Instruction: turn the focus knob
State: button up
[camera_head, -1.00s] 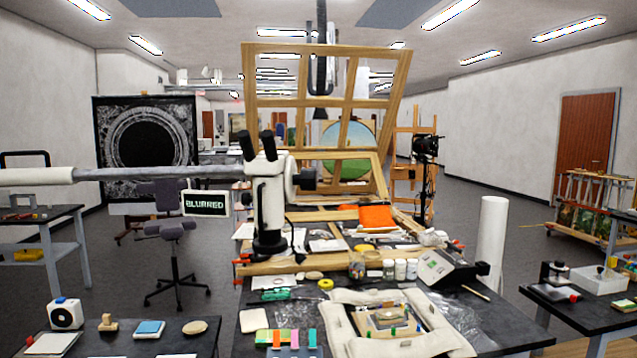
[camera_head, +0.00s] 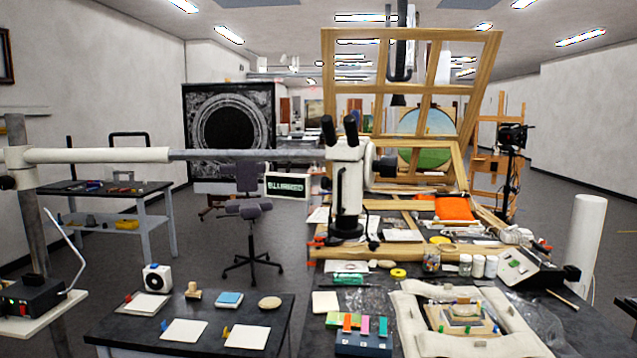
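A white stereo microscope (camera_head: 347,185) with two dark eyepieces hangs on a long horizontal boom (camera_head: 110,155) above the work table. A dark round knob (camera_head: 387,167) sticks out from the right side of its head; it looks like the focus knob. A small screen (camera_head: 287,186) to the left of the microscope reads "BLURRED". My gripper is not in view, and nothing touches the knob.
A low dark table (camera_head: 215,318) with cards and small items stands in front at left. A padded frame (camera_head: 415,335) and jars (camera_head: 478,266) lie on the table at right. An office chair (camera_head: 248,225) stands behind. A large wooden lattice frame (camera_head: 460,45) rises behind the microscope.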

aim_at(388, 166)
jog(key=z, duration=1.55)
jog(key=i, duration=1.75)
jog(key=u, duration=0.85)
